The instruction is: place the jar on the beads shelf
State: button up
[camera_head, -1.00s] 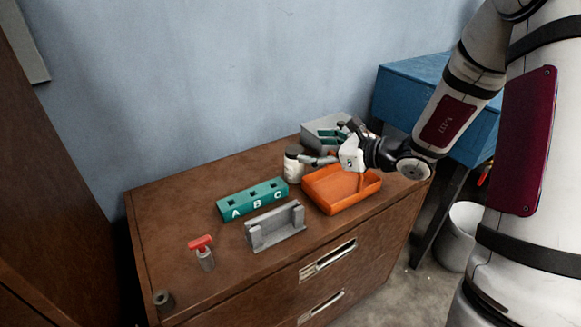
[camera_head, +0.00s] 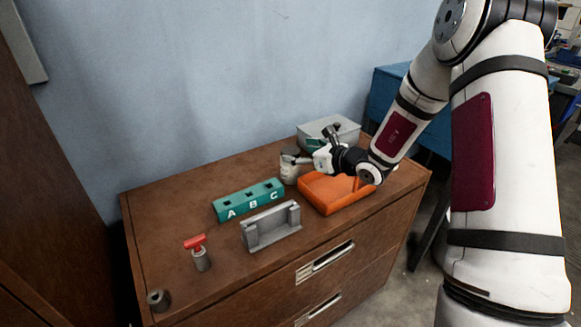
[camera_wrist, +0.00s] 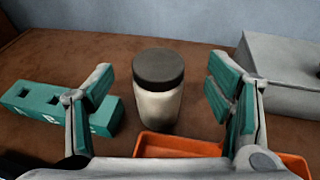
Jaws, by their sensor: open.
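The jar (camera_wrist: 158,100) is white with a dark lid and stands upright on the brown cabinet top. In the head view the jar (camera_head: 289,170) is partly hidden by my gripper (camera_head: 300,158). In the wrist view my gripper (camera_wrist: 160,115) is open, with one finger to the left and one to the right of the jar. The jar appears apart from both fingers, a little ahead of or between their tips; the exact depth is hard to tell. I cannot make out a shelf marked beads in either view.
An orange tray (camera_head: 338,199) lies right beside the jar, under my arm. A grey box (camera_head: 318,131) stands behind. A green block lettered A, B, C (camera_head: 248,201), a grey bracket (camera_head: 271,230) and a red-handled piece (camera_head: 199,252) stand left. The cabinet's left top is mostly clear.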

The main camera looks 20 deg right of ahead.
aim_at(293, 152)
jog(key=x, duration=0.4)
jog(key=shift+a+f+b, duration=0.2)
jog(key=shift+f+b, duration=0.05)
jog(key=shift+b, duration=0.1)
grip_shut()
